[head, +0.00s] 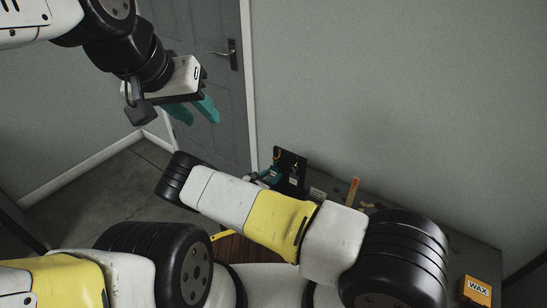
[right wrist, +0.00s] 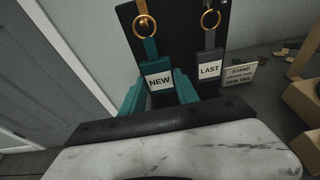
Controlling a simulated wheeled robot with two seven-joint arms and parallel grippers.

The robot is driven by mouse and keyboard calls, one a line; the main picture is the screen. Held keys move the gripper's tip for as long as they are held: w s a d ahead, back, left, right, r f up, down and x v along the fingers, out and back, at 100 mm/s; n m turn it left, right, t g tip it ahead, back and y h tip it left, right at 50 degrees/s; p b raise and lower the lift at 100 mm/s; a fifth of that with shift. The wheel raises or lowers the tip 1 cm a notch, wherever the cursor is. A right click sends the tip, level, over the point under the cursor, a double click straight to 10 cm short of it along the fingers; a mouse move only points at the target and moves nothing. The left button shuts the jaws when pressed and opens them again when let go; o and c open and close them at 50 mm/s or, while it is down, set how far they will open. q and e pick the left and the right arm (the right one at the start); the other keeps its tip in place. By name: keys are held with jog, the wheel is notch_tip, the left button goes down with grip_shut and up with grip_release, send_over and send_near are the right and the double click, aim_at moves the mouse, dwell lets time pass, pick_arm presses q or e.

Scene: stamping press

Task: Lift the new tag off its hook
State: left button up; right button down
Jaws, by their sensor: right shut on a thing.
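The new tag (right wrist: 159,79) is teal with a white label reading NEW. It hangs upright below a brass ring (right wrist: 145,26) at the dark board (right wrist: 180,38); whether the ring still bears on its hook is hard to tell. My right gripper (right wrist: 159,92) is shut on the tag's lower part, one teal finger on each side. In the head view the board (head: 291,166) stands on the bench, with my right gripper (head: 267,177) at its left, partly hidden by my arm. My left gripper (head: 193,110) is open and empty, high at the left.
A grey tag (right wrist: 209,69) labelled LAST hangs just right of the new tag. A lettered card (right wrist: 240,75) stands right of it. A WAX box (head: 477,291) is at the bench's right. A door (head: 205,70) is behind.

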jog(key=shift+v, duration=0.95)
jog(key=shift+r, duration=0.15)
jog(key=v, duration=0.5)
dwell(0.3)
